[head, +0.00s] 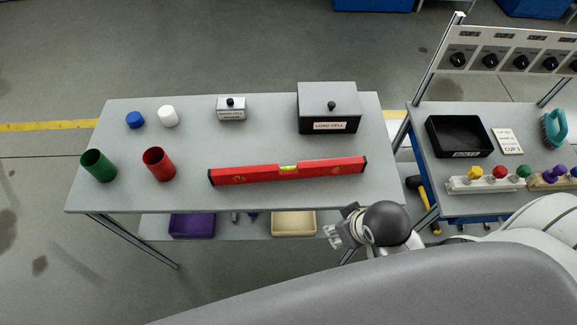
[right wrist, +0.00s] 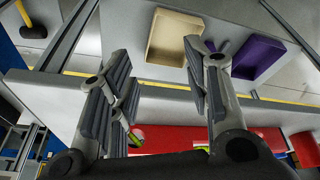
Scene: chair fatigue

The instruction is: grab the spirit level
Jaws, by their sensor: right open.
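The red spirit level (head: 262,173) lies on the grey table (head: 200,198), long and slightly slanted, with a yellow-green vial near its middle. It also shows in the right wrist view (right wrist: 185,137), low in the picture behind my fingers. Parts of the level are hidden by the fingers there. My left gripper is not in view.
Green (head: 98,165) and red (head: 159,163) cups stand at the table's left. A second table with a black bin (head: 458,136) stands right.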

